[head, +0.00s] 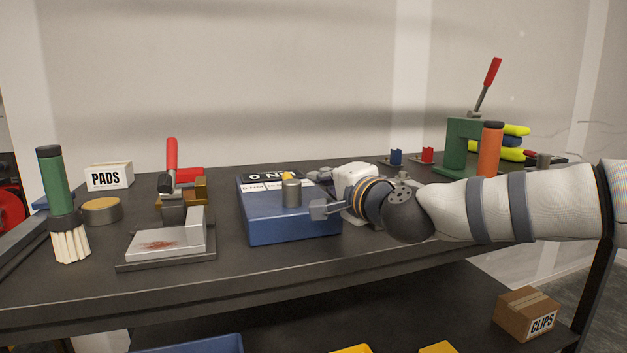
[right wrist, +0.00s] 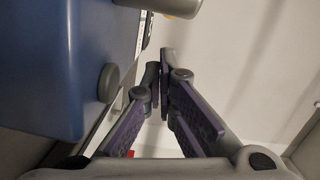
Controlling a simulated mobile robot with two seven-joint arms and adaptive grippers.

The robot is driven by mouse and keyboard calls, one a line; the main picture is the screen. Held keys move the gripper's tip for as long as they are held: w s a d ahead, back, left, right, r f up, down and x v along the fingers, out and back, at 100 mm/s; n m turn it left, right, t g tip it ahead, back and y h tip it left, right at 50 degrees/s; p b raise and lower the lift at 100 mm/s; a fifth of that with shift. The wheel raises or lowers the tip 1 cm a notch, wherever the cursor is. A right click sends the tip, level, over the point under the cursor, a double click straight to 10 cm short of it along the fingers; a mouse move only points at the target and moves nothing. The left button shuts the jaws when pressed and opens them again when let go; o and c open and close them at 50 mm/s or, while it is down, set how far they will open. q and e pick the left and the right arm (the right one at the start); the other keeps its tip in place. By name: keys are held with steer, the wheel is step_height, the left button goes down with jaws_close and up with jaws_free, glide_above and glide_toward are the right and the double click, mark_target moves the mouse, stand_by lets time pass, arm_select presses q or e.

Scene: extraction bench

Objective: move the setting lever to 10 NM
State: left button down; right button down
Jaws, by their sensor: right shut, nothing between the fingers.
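A blue box (head: 285,228) stands on the dark bench, with a display whose visible text starts "0 N". A grey cylinder (head: 291,193) stands at its front top, with a small yellow part (head: 288,176) behind its top edge. I cannot make out the setting lever for certain. My right gripper (head: 318,209) is shut and empty, in front of the box's right side and right of the cylinder. In the right wrist view the fingertips (right wrist: 165,66) meet beside the blue box (right wrist: 95,35), and a grey cylinder end shows at the top. My left gripper is not in view.
Left of the box stand a small press with a red handle (head: 171,155), a round tin (head: 102,211), a PADS box (head: 109,176) and a green-handled brush (head: 55,185). At right are a green press (head: 456,150) and an orange cylinder (head: 490,148). Bench front is clear.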

mark_target(308, 196)
steer(key=shift+s+a, duration=0.2)
steer(key=shift+a, duration=0.75)
steer(key=shift+a, duration=0.15)
steer(key=shift+a+f, duration=0.1)
steer(key=shift+a, duration=0.4)
steer(key=shift+w+d, duration=0.1)
